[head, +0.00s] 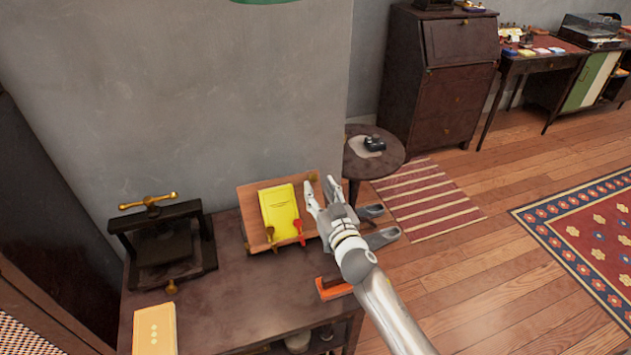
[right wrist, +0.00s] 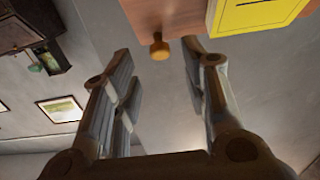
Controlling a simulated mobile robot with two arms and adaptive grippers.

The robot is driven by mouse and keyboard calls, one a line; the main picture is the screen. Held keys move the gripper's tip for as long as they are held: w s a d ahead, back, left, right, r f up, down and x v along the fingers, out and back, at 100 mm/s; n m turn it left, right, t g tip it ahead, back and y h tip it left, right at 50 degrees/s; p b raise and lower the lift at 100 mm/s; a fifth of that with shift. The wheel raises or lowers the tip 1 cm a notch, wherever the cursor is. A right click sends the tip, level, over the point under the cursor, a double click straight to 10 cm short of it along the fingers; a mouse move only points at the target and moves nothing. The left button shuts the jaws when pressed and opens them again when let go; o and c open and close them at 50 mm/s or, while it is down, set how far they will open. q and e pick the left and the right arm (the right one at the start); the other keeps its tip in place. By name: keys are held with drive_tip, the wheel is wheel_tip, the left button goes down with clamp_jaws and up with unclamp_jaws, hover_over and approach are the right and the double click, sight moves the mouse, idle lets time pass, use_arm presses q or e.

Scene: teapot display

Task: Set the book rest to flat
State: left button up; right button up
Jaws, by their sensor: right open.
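The book rest (head: 250,212) is a wooden board tilted up on the dark table, with a yellow book (head: 281,210) lying against it. A brass knob (head: 313,177) sits at its upper right edge; the knob also shows in the right wrist view (right wrist: 160,46), beside the board (right wrist: 165,14) and the yellow book (right wrist: 256,12). My right gripper (head: 319,188) is open and empty at the right side of the rest. In the right wrist view the knob appears between the two fingertips, and contact cannot be told. My left gripper is out of view.
The table (head: 235,290) also holds a black press (head: 163,243) at left, a pale yellow book (head: 154,330) at front left and an orange-red item (head: 333,289) near the right edge. A small round table (head: 362,165) stands behind my right gripper.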

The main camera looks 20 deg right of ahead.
sight(314, 179)
drive_tip(key=shift+w, duration=1.2)
drive_tip(key=shift+w+a, duration=0.1)
drive_tip(key=shift+w, duration=0.65)
drive_tip(key=c, duration=0.9)
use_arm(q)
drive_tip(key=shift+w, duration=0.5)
use_arm(e)
clamp_jaws()
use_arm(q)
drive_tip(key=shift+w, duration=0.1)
